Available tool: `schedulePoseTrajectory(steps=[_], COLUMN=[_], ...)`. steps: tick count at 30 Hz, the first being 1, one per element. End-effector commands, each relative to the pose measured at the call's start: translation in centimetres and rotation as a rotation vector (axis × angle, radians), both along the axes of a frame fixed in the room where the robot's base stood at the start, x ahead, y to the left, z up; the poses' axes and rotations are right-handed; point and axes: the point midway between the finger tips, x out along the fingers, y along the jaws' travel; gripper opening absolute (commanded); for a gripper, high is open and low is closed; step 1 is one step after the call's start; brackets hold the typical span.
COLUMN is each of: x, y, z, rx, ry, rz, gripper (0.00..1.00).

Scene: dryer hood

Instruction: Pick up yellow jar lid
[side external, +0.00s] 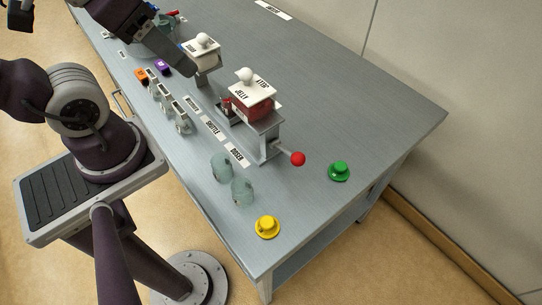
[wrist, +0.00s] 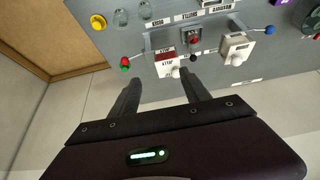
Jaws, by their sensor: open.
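The yellow jar lid (side external: 267,227), round with a raised knob, lies near the front corner of the grey table in the side external view. It also shows at the upper left of the wrist view (wrist: 98,22). My gripper (wrist: 162,73) is open, with its two dark fingers apart and nothing held between them. It is well away from the yellow lid, which lies up and to the left of the fingers in the wrist view. In the side external view my fingers cannot be made out clearly.
A green lid (side external: 339,171) lies near the table's right edge. Two clear glass jars (side external: 221,167) stand near the yellow lid. A red-and-white labelled box (side external: 251,99) sits on a metal stand with a red-knobbed lever (side external: 297,158). Bare table (side external: 370,110) extends to the right.

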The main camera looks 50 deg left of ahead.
Motion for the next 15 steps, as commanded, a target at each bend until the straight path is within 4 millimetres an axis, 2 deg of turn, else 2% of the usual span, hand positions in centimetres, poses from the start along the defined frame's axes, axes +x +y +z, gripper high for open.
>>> schedulePoseTrajectory(steps=[10,13,15], x=[0.5,2.7,4.6], y=[-0.4,-2.2,-4.8], z=[-0.2,-1.7,-4.0], rx=[-0.023,-0.122,-0.205], ry=[0.021,0.102,0.187], rz=[0.023,0.162,0.328], gripper=[0.52,0.52,0.52])
